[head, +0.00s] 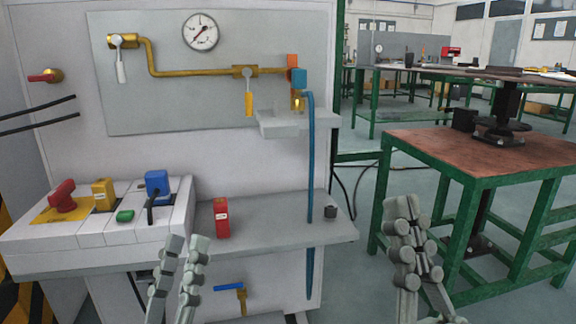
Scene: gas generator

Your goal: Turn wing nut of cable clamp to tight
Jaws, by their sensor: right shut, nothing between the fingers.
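I cannot make out a cable clamp or a wing nut for certain in the head view. Two black cables (38,115) come in from the left edge and end at the white panel's left part. Above them, a brass fitting with a red handle (45,77) sits on the panel. My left gripper (185,243) is low in front of the bench, below the control box; its fingers are close together, and whether they are shut is unclear. My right gripper (402,207) is shut and empty, right of the bench shelf and in front of the green table.
The control box (120,225) with red, yellow and blue parts stands on the bench left. A blue hose (310,160) hangs down. A green-framed table (480,150) stands right.

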